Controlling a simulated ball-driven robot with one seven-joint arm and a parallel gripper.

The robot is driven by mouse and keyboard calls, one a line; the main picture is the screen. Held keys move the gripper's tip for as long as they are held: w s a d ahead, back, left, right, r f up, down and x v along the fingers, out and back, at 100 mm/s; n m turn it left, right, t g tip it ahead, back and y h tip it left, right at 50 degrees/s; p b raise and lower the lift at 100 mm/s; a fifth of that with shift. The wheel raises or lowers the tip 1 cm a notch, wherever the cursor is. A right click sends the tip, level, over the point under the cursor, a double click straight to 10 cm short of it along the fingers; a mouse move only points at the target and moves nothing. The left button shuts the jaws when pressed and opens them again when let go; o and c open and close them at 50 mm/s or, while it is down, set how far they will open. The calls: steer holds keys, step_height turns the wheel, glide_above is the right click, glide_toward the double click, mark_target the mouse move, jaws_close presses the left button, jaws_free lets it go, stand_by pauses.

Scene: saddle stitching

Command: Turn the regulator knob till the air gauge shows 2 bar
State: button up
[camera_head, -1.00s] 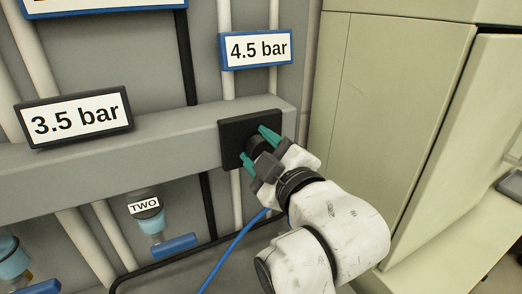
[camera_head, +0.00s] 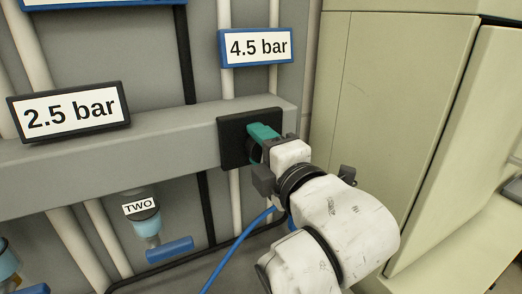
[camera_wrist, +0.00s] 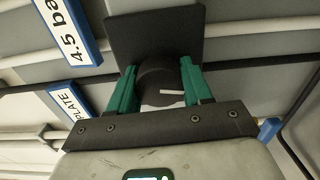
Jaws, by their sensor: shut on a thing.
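The black regulator knob (camera_wrist: 156,84) sits on a square black plate (camera_wrist: 160,32) on the grey rail. A white mark on its face points right in the wrist view. My gripper (camera_wrist: 160,78) has its two green fingers on either side of the knob, shut on it. In the head view my gripper (camera_head: 262,140) hides most of the knob. A black-framed display (camera_head: 68,111) at the left reads 2.5 bar. A blue-framed display (camera_head: 256,47) above the plate reads 4.5 bar.
A blue valve handle (camera_head: 170,250) hangs under the rail beside a label reading TWO (camera_head: 139,206). A blue hose (camera_head: 236,252) runs below my gripper. A pale cabinet (camera_head: 385,120) stands close to the right of my arm.

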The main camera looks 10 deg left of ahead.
steer(key=shift+f, duration=0.1)
steer(key=shift+a, duration=0.1)
stand_by(0.4)
steer(key=o, duration=1)
steer(key=shift+o, duration=0.2)
steer(key=b+v, duration=0.2)
steer(key=v, duration=0.9)
steer(key=shift+w, duration=0.1)
